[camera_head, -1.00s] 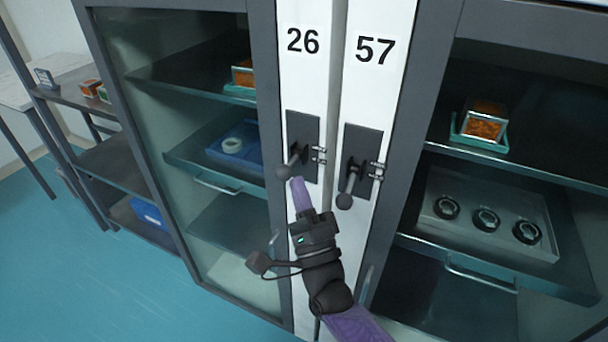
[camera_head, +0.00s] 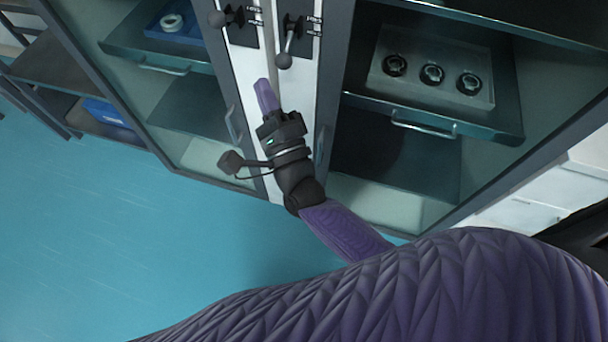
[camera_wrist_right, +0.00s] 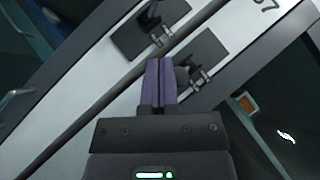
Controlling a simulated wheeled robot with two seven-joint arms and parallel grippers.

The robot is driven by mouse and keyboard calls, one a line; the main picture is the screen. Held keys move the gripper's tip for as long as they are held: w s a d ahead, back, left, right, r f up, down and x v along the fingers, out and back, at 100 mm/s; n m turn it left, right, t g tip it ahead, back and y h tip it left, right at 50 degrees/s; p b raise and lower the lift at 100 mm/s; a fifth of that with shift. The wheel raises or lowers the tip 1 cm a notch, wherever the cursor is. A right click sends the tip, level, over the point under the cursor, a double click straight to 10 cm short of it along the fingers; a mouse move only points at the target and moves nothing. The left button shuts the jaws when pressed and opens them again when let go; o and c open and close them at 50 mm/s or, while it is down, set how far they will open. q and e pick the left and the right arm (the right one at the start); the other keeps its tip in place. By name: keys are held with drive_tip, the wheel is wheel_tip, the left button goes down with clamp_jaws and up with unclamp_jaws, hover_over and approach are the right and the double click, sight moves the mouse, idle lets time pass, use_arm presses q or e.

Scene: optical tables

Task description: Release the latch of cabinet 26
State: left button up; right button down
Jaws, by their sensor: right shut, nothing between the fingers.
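The cabinet 26 latch (camera_head: 240,25) is at the top of the head view, a dark plate with a ball-ended lever (camera_head: 217,18). My right gripper (camera_head: 264,92) is shut and empty, below the latches in front of the white door strips and apart from the latch 26 lever. In the right wrist view its fingers (camera_wrist_right: 160,82) are together and partly cover the neighbouring latch's surroundings. My left gripper is not in view.
The cabinet 57 latch (camera_head: 297,37) is just to the right, its lever hanging down. Door handles (camera_head: 233,123) stand out lower on the doors. Glass doors show shelves with a tray of dark rings (camera_head: 432,74). The blue floor (camera_head: 130,230) is clear.

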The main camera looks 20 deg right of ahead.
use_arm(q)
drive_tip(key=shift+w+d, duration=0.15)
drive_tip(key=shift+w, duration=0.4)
use_arm(e)
drive_tip(key=s+a+r+v, duration=0.1)
drive_tip(key=r+v, duration=0.1)
drive_tip(key=v, duration=1.3)
drive_tip(key=shift+s+d+r, duration=0.25)
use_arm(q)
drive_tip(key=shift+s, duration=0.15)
